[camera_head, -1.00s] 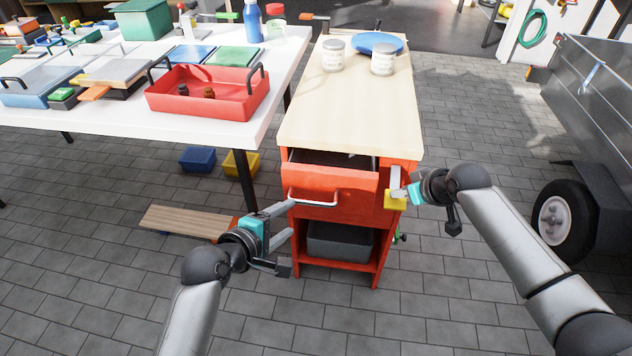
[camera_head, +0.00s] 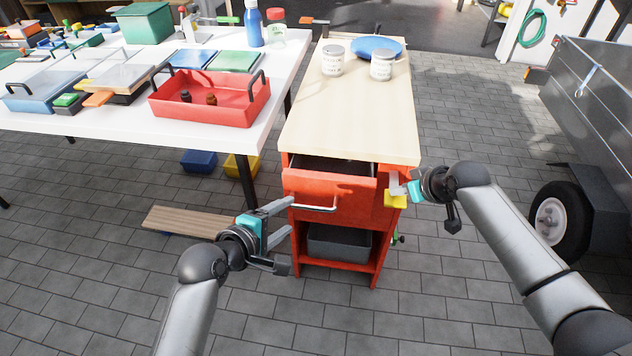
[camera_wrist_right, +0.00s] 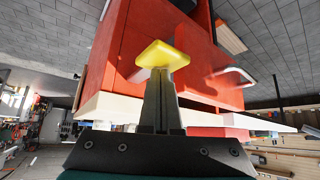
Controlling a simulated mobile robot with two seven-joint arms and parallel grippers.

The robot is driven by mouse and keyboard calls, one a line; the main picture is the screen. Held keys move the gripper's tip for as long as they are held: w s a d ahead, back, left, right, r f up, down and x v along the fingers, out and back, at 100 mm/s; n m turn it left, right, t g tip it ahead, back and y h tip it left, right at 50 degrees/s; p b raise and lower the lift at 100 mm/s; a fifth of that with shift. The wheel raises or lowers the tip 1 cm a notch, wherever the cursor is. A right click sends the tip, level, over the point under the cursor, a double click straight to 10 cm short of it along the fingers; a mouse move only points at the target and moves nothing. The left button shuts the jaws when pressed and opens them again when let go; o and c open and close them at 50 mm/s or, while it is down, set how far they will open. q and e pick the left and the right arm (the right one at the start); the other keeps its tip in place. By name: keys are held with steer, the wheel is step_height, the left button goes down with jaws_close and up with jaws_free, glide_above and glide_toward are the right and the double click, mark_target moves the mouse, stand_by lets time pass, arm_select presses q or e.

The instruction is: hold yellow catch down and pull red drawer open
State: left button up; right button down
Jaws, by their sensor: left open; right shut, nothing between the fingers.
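The red drawer (camera_head: 352,200) sits at the top of the red cabinet and stands partly open, with a dark gap behind its front. Its pale bar handle (camera_head: 318,209) is on the front. My left gripper (camera_head: 291,217) is open, its upper fingertip at or very near the handle's left end; I cannot tell if they touch. The yellow catch (camera_head: 396,201) is at the cabinet's right front. My right gripper (camera_head: 392,190) is shut and empty, its fingertips at the catch from above. In the right wrist view, the fingertips meet the yellow catch (camera_wrist_right: 162,55) and seem to touch it.
Two lidded jars and a blue dish (camera_head: 376,47) stand on the cabinet's wooden top (camera_head: 350,120). A grey bin (camera_head: 338,244) is on the shelf below the drawer. A white table with a red tray (camera_head: 205,110) is to the left. A trailer wheel (camera_head: 550,222) is at right.

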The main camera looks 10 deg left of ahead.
steer(key=shift+r+p, duration=2.4)
steer(key=shift+f, duration=0.1)
steer(key=p+v, duration=0.6)
steer(key=v, duration=0.9)
